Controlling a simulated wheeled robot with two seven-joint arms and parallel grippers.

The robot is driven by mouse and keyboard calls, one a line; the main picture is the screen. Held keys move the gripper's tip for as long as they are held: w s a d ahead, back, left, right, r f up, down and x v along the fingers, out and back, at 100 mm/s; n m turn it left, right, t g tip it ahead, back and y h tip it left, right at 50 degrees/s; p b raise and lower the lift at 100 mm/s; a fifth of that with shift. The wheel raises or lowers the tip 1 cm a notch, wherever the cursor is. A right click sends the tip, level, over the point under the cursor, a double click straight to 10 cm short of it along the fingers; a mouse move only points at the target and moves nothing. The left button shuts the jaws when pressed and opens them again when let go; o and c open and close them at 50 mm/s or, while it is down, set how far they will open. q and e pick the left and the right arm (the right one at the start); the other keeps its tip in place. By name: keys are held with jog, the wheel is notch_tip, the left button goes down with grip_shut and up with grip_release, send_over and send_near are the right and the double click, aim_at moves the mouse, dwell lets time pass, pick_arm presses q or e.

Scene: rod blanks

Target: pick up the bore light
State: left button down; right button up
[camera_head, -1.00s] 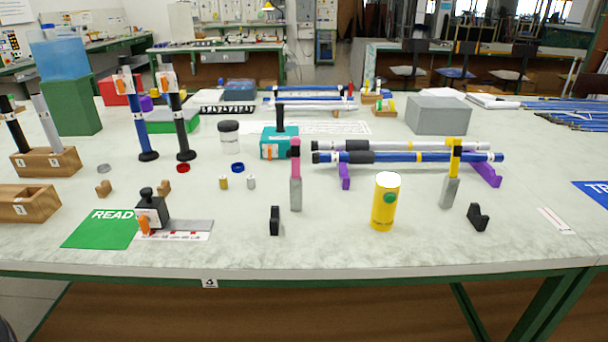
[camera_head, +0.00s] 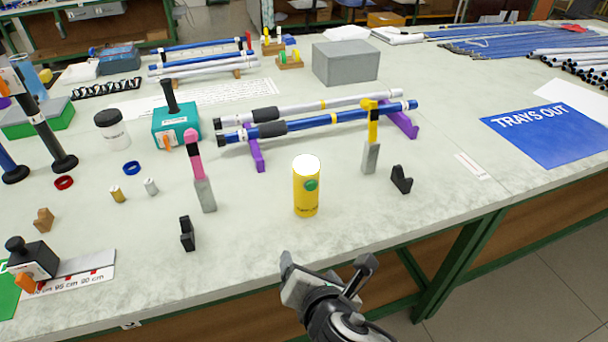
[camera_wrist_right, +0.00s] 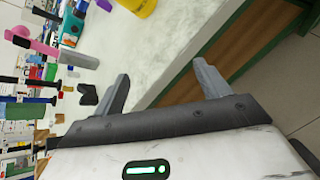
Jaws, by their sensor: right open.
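The bore light looks to be the upright yellow cylinder (camera_head: 306,190) with a bright white top and a green button. It stands on the table near the front edge, and its end shows at the top of the right wrist view (camera_wrist_right: 139,6). My right gripper (camera_head: 328,268) is at the front edge of the table, nearer to me than the cylinder and apart from it. Its two fingers are spread and empty, as the right wrist view also shows (camera_wrist_right: 165,83). My left gripper is not in view.
A pink-topped tool (camera_head: 197,168) stands left of the cylinder, and a yellow-topped tool (camera_head: 371,140) right of it. Black holders (camera_head: 187,234) (camera_head: 401,179) stand on either side. Behind, rods (camera_head: 335,122) lie on purple supports (camera_head: 257,155). The tabletop before the cylinder is clear.

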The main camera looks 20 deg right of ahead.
notch_tip(320, 180, up, 4)
jog(key=w+n+t+h, duration=0.1)
jog(key=n, duration=0.4)
jog(key=t, duration=0.1)
send_near(307, 209)
jog(key=shift+n+h, duration=0.3)
jog(key=shift+h, duration=0.1)
jog(key=x, duration=0.5)
jog(key=shift+w+a+f, duration=0.1)
jog(key=shift+w+a, duration=0.1)
jog(key=shift+a, duration=0.15)
jog(key=shift+b+x, duration=0.35)
jog(key=shift+x, duration=2.45)
jog(key=shift+d, duration=0.15)
jog(key=c, duration=1.1)
